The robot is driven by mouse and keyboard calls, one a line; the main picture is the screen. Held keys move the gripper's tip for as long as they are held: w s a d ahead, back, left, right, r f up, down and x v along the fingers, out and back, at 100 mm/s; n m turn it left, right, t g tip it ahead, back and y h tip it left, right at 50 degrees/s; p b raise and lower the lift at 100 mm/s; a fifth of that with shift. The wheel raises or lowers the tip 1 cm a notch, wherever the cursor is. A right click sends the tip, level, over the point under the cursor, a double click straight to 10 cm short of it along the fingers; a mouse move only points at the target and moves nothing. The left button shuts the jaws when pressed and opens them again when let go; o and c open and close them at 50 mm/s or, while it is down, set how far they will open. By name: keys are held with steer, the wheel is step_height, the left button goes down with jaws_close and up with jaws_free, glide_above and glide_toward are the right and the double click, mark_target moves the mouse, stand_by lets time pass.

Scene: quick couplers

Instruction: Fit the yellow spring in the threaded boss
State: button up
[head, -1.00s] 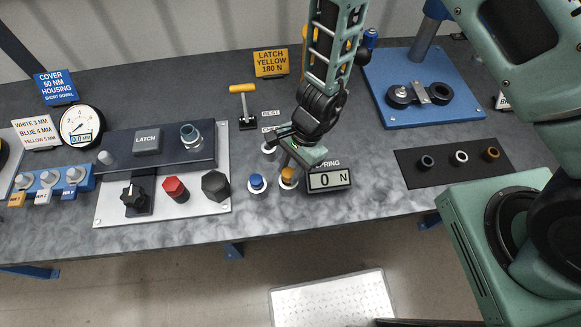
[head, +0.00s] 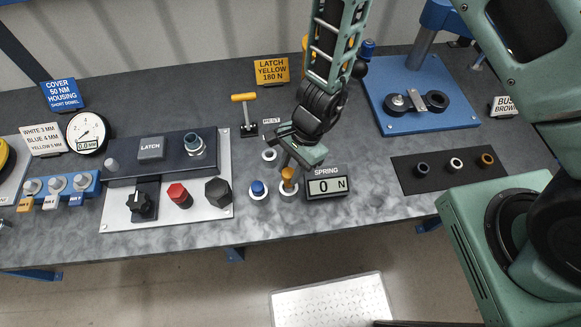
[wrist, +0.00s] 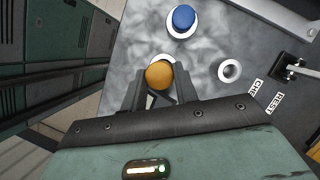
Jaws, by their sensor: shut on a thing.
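The yellow spring (head: 288,174) looks like an orange-yellow capped piece standing over its white ring seat (head: 289,189) near the front of the bench. My gripper (head: 290,167) is shut on it from above. In the wrist view the round yellow top (wrist: 159,75) sits between the two fingertips (wrist: 160,88). Whether its lower end is clear of the seat is hard to tell. A round metal fitting with a teal ring (head: 195,144), which seems to be the threaded boss, stands on the dark block to the left, well apart from my gripper.
A blue piece (head: 257,188) stands in a seat just left of the yellow one. An empty white ring (head: 269,155) lies behind. The spring readout (head: 327,186) shows 0 N, close on the right. A yellow-handled lever (head: 245,112) stands behind. Black and red knobs (head: 179,195) stand on the left plate.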

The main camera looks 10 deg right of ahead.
steer(key=shift+r, duration=0.4)
steer(key=shift+r, duration=0.1)
steer(key=shift+r+p, duration=1.7)
steer(key=shift+r, duration=0.2)
